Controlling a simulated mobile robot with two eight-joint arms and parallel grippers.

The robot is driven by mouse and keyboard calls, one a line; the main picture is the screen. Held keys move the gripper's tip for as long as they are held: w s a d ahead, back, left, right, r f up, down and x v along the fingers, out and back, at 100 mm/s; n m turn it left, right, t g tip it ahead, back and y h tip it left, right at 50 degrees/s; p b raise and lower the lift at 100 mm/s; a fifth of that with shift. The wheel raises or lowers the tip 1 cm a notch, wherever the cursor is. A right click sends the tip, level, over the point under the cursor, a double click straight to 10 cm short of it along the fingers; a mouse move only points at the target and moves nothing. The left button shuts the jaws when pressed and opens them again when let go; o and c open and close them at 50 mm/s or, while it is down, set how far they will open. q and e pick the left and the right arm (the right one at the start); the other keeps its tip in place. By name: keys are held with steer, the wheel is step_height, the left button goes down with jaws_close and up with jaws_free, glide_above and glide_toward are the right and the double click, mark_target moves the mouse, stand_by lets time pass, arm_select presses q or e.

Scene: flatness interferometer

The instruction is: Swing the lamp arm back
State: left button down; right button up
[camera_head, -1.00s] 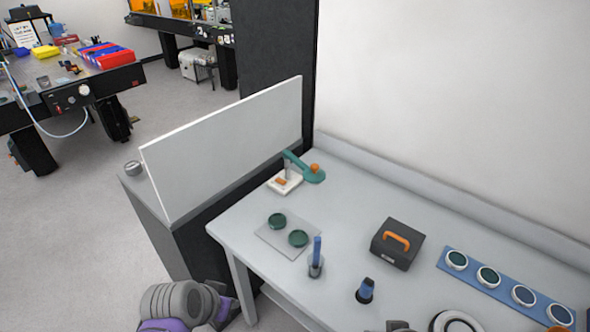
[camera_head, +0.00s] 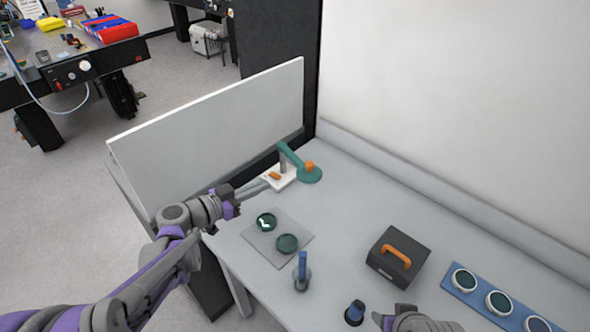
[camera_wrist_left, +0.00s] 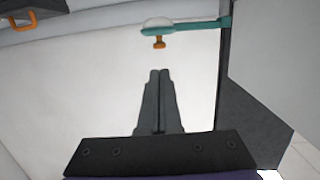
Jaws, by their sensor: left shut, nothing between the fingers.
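The lamp has a teal arm (camera_head: 292,155) ending in a round teal head with an orange knob (camera_head: 309,166). Its pale base (camera_head: 285,183) with an orange part stands by the grey panel at the table's far left. My left gripper (camera_head: 267,184) is shut and empty, its fingertips close to the base in the head view. In the left wrist view the closed fingers (camera_wrist_left: 160,72) point toward the teal lamp arm (camera_wrist_left: 195,27) and orange knob (camera_wrist_left: 159,43), with a visible gap. My right gripper (camera_head: 382,319) shows only partly at the bottom edge; its fingers are unclear.
A grey mat (camera_head: 265,249) with two dark green discs lies in front of the lamp. A holder with a blue tool (camera_head: 302,267), a dark box with an orange handle (camera_head: 396,259) and a blue rack (camera_head: 477,297) stand nearby. The upright panel (camera_head: 215,125) bounds the left.

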arm_select(q)
steer(key=p, duration=0.1)
glide_toward(313, 166)
steer(key=x, duration=0.3)
steer(key=a+x, duration=0.1)
steer(key=x, duration=0.1)
steer(key=shift+w+d+f, duration=0.2)
steer(key=shift+w+f, duration=0.05)
steer(key=shift+w, duration=0.35)
steer(key=shift+w+d+n+y, duration=0.15)
steer(key=shift+d+n+y, duration=0.2)
steer(key=shift+d, duration=0.2)
steer(key=d+n+t+y, duration=0.1)
steer(key=w+d+f+n+t+y, duration=0.1)
steer(key=y, duration=0.1)
steer(key=shift+w+d, duration=0.1)
steer(key=shift+w, duration=0.1)
steer(key=shift+w+d+n+t+y+b, duration=0.2)
steer(key=shift+n+t+y+b, duration=0.15)
steer(key=shift+n, duration=0.2)
steer(key=shift+s+d+r+n+t+y, duration=0.1)
steer(key=shift+d+r+n+t+y, duration=0.05)
steer(key=shift+r+n+t+y, duration=0.3)
steer(key=shift+r+y, duration=0.1)
steer(key=shift+y, duration=0.15)
